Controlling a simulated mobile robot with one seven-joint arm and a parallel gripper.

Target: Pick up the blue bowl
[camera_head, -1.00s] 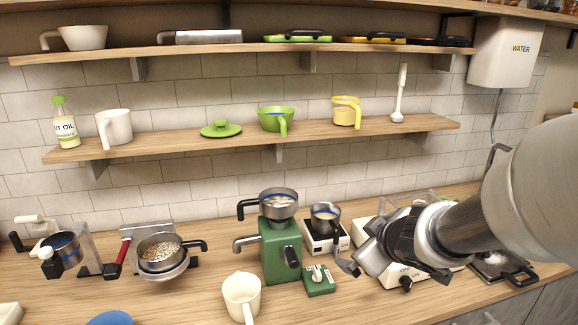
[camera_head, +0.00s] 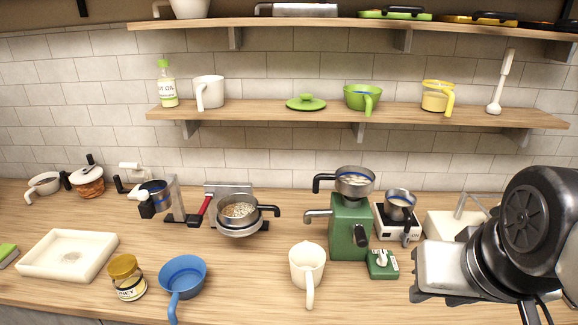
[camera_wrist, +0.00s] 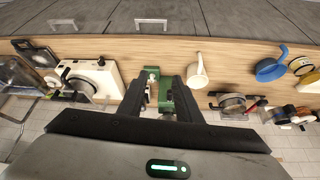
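The blue bowl (camera_head: 183,277) has a side handle and stands upright on the wooden counter, left of centre near the front edge. It also shows at the upper right of the wrist view (camera_wrist: 269,69). My gripper (camera_head: 432,298) is at the lower right in the head view, well to the right of the bowl. In the wrist view my gripper (camera_wrist: 158,88) has its two fingers apart with nothing held between them. The green grinder shows beyond the fingers.
A honey jar (camera_head: 126,278) stands close left of the bowl, and a white tray (camera_head: 38,262) lies farther left. A cream jug (camera_head: 307,264) and the green grinder (camera_head: 347,228) stand between bowl and gripper. A pot of grain (camera_head: 239,213) sits behind.

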